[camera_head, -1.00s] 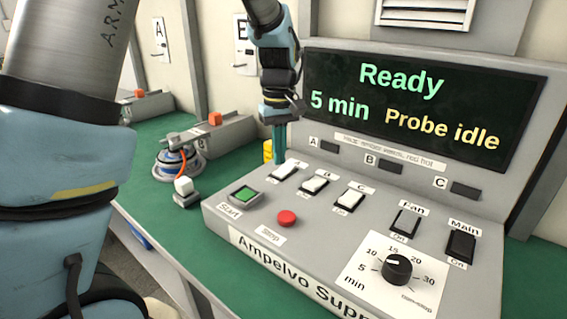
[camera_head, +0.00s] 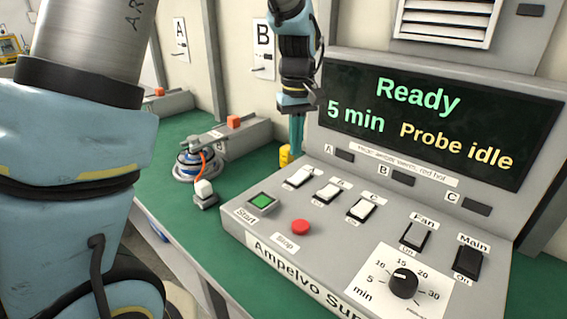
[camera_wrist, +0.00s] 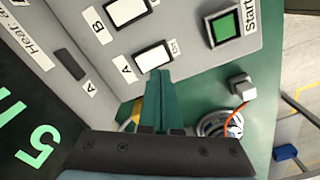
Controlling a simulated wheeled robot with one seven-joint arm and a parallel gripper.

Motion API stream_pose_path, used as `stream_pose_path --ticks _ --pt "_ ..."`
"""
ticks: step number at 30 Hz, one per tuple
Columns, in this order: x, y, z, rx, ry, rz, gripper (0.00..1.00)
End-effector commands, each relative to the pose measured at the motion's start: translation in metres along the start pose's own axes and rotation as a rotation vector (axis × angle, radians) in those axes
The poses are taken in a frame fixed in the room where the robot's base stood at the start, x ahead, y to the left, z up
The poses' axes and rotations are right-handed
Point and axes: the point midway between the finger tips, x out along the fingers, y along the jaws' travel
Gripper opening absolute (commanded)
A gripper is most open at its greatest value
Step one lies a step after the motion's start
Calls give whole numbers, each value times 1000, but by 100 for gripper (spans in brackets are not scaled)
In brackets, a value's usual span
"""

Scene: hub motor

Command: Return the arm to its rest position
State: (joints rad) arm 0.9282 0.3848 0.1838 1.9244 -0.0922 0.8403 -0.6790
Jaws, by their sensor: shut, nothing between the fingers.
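My gripper (camera_head: 297,150) hangs with its teal fingers pointing down, just behind the left end of the grey control console (camera_head: 262,232). The fingers are shut with nothing between them. In the wrist view my gripper (camera_wrist: 155,88) shows its fingertips over the console edge beside white switch A (camera_wrist: 153,56). My blue arm fills the left of the head view. The console screen (camera_head: 420,125) reads "Ready", "5 min" and "Probe idle". The green Start button (camera_head: 262,202) and red Stop button (camera_head: 301,227) are in front of the switches.
A yellow object (camera_head: 285,156) stands close beside my fingers. A hub motor (camera_head: 193,163) with an orange cable and a small white-topped block (camera_head: 204,193) stand on the green bench (camera_head: 160,205). A grey fixture with an orange block (camera_head: 233,121) is behind. Bench space left of the console is partly clear.

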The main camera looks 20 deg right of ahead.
Motion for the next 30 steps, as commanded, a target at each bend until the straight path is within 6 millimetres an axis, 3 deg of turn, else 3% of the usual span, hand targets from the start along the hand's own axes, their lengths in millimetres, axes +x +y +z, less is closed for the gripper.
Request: stream_pose_path --ticks 5,8,14,18,21,25,30 --pt "0 -7 -2 -2 0 1 0" --pt "1 -32 -9 -5 6 9 0" --pt "7 -134 -18 3 38 32 0" --pt "13 -205 -5 27 74 36 0" --pt "18 -246 11 44 99 31 0" --pt "23 -281 30 65 123 20 0" --pt "27 -300 44 79 138 10 0"
